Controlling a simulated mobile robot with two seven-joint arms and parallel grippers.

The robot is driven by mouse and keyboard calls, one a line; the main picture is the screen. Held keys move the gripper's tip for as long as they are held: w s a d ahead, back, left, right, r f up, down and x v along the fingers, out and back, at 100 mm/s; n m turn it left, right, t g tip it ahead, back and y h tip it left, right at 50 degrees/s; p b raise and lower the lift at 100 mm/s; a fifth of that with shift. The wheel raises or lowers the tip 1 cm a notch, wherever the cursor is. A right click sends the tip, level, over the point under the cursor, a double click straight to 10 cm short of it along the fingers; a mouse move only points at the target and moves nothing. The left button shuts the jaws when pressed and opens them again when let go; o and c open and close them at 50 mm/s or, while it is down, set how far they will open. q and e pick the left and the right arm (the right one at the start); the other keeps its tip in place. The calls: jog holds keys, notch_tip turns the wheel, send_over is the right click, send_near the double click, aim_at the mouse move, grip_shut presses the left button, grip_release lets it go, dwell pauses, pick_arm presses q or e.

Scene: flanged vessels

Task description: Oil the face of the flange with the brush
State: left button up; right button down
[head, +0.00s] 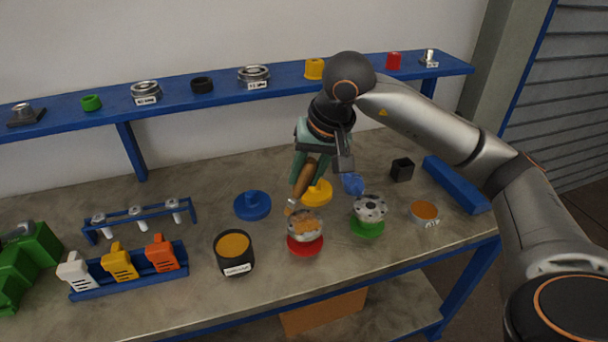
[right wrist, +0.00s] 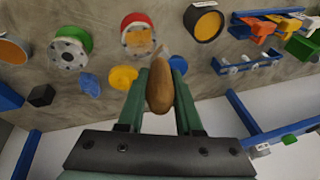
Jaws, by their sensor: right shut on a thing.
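My right gripper (head: 316,160) is shut on the wooden handle of a brush (head: 303,180); the handle also fills the middle of the right wrist view (right wrist: 160,86). The brush tip points down, close to the upper left edge of a flange (head: 305,224) on a red base (head: 304,247); I cannot tell if it touches. Orange-brown patches cover much of that flange's face, with grey elsewhere. A second grey flange (head: 370,208) with bolt holes stands on a green base (head: 367,229). A black labelled pot (head: 223,257) holds orange contents. My left gripper is out of view.
A blue knobbed disc (head: 252,205), a yellow disc (head: 319,192), a blue piece (head: 352,184) and a black box (head: 402,170) stand nearby. A grey tin (head: 425,214) is at the right. A blue shelf (head: 220,91) runs behind. A rack (head: 135,270) stands left.

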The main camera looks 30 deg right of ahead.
jog(key=shift+r+p, duration=0.6)
jog(key=shift+r, duration=0.6)
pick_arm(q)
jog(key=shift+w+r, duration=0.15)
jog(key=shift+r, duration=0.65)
